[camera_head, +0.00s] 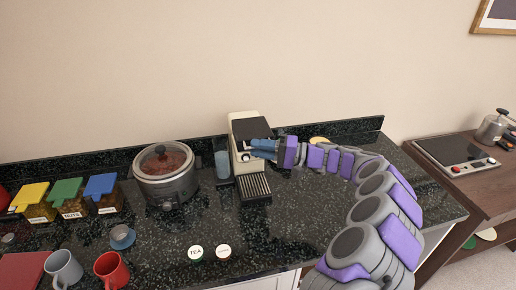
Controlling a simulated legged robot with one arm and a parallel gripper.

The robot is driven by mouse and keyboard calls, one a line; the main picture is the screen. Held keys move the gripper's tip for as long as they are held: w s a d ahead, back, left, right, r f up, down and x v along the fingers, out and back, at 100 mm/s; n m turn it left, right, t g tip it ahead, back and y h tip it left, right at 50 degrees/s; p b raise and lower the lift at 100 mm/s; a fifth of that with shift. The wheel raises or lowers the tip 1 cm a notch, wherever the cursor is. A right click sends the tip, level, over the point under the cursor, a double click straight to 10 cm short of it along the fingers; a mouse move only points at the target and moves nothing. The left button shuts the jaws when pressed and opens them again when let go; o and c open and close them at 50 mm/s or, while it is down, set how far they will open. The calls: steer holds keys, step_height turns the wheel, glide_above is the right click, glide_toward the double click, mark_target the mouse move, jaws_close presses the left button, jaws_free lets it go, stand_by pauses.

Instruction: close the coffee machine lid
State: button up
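The coffee machine (235,150) stands on the dark counter against the back wall, with a cream body and a ribbed drip tray (254,188) at its front. A dark panel on its top looks like the lid (251,128). I cannot tell whether it is fully down. My gripper (252,149) reaches in from the right, with its blue fingers at the front of the machine, just below the dark panel. The fingers hide part of the front. Whether they touch the machine, and how far apart they are, is not clear.
A slow cooker (165,176) and a bluish clear container (222,163) stand left of the machine. Colored-lid jars (69,199), a blue cup (122,236), a red mug (111,269) and two round-lidded tins (196,252) are farther left and in front. Counter right of the tins is clear.

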steer(key=p+v, duration=0.2)
steer(key=v, duration=1.4)
steer(key=shift+d+f, duration=0.15)
steer(key=shift+d, duration=0.25)
steer(key=shift+d, duration=0.1)
steer(key=s+a+r+n+g+h, duration=0.1)
steer(key=s+a+r+n+g, duration=0.1)
steer(key=s+a+r+g, duration=0.45)
steer(key=s+a+r+n+g+h, duration=0.15)
steer(key=s+a+r, duration=0.3)
steer(key=a, duration=0.55)
steer(key=s+a+h, duration=0.3)
steer(key=s+a, duration=0.1)
steer(key=s, duration=0.6)
steer(key=s+d+f+h, duration=0.1)
steer(key=s+f+h, duration=0.2)
steer(key=s, duration=0.3)
steer(key=s+d+f+h, duration=0.2)
steer(key=s+f+h, duration=0.15)
steer(key=s, duration=0.35)
steer(key=s+d+f+m+t+h, duration=0.2)
steer(key=s+d+f+h, duration=0.4)
steer(key=s+d, duration=0.4)
steer(key=shift+s+d+m+t, duration=0.3)
steer(key=shift+d+m, duration=0.05)
steer(key=shift+d, duration=0.8)
